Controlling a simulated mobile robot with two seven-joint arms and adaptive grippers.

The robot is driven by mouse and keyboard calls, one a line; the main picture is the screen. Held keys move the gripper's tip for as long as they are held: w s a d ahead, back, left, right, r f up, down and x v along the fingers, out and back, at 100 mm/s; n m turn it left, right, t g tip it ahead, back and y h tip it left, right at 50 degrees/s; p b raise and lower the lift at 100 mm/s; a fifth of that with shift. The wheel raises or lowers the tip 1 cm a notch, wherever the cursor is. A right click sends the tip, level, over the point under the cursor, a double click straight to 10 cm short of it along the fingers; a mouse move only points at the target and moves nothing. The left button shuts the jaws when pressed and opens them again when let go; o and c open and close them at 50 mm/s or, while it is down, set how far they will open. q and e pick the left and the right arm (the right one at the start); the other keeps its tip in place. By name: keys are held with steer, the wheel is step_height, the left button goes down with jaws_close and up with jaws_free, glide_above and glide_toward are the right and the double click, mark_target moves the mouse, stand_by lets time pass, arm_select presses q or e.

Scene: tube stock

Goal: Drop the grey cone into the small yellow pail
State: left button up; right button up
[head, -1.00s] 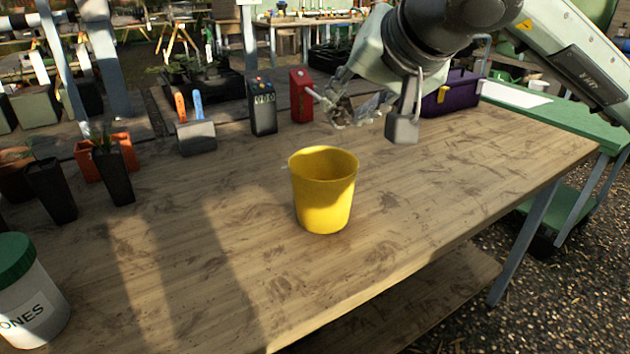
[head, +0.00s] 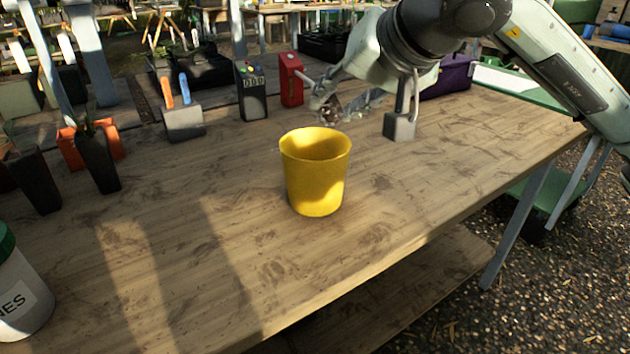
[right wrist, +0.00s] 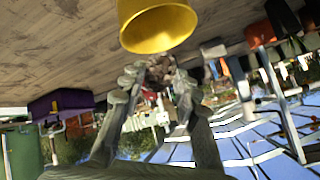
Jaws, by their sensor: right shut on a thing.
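The yellow pail (head: 318,185) stands upright on the wooden bench in the middle of the head view. Its open mouth faces up, and its inside looks empty where visible. It also shows at the top of the right wrist view (right wrist: 157,28). My right gripper (head: 328,108) is above the bench, just behind the pail's rim in the picture. It is shut on a small grey-brown cone (right wrist: 161,70), which shows between the fingertips and is partly hidden by them. My left gripper is not in view.
A grey block with an upright handle (head: 399,126) stands right of the pail. A red box (head: 290,80), a dark box with buttons (head: 252,92) and a purple box (head: 450,78) stand behind. Black pots (head: 98,160) are left. The bench around the pail is clear.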

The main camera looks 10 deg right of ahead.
steer(key=o, duration=1.2)
steer(key=v, duration=1.2)
